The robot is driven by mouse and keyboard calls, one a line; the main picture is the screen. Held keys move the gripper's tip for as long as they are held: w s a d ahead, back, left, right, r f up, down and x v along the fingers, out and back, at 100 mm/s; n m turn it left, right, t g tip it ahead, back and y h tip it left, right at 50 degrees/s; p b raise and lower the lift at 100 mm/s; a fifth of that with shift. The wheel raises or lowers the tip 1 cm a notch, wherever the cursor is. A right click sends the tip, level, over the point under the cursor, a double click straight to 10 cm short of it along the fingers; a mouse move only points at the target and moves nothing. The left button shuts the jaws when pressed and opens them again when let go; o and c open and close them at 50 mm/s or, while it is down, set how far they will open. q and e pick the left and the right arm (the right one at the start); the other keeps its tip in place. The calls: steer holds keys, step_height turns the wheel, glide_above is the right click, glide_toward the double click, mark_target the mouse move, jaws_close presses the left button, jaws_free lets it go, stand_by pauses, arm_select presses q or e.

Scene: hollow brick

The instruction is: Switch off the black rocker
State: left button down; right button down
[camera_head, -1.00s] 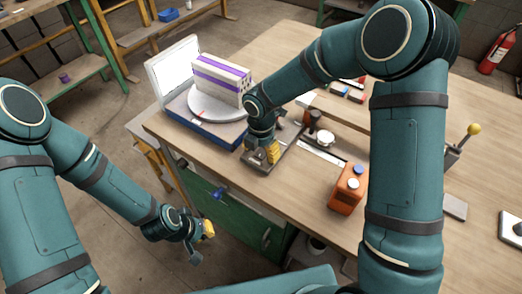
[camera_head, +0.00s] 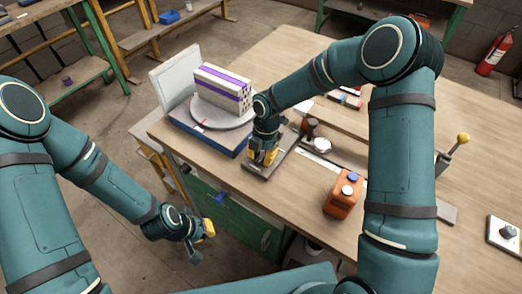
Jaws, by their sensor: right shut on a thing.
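My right gripper (camera_head: 262,160) is low over a dark grey plate (camera_head: 256,172) near the front edge of the workbench. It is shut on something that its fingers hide. I cannot make out the black rocker; it may be behind this gripper. A blue-based device (camera_head: 207,136) with a round grey turntable stands just left of the gripper. Its upright panel (camera_head: 173,76) is pale grey. A white and purple block (camera_head: 222,86) with holes lies on the turntable. My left gripper (camera_head: 205,243) hangs off the bench's front, its fingers apart and empty.
A lever with a yellow knob (camera_head: 463,139) stands further right. The wooden bench top (camera_head: 278,58) is clear at the back.

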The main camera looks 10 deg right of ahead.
steer(key=shift+f+g+y+p, duration=0.1)
steer(key=shift+g+y+p, duration=0.2)
steer(key=shift+g+p, duration=0.1)
steer(key=shift+s, duration=0.1)
steer(key=c, duration=0.7)
jaws_free()
steer(key=shift+o, duration=0.2)
steer(key=v, duration=1.2)
steer(key=shift+d, duration=0.1)
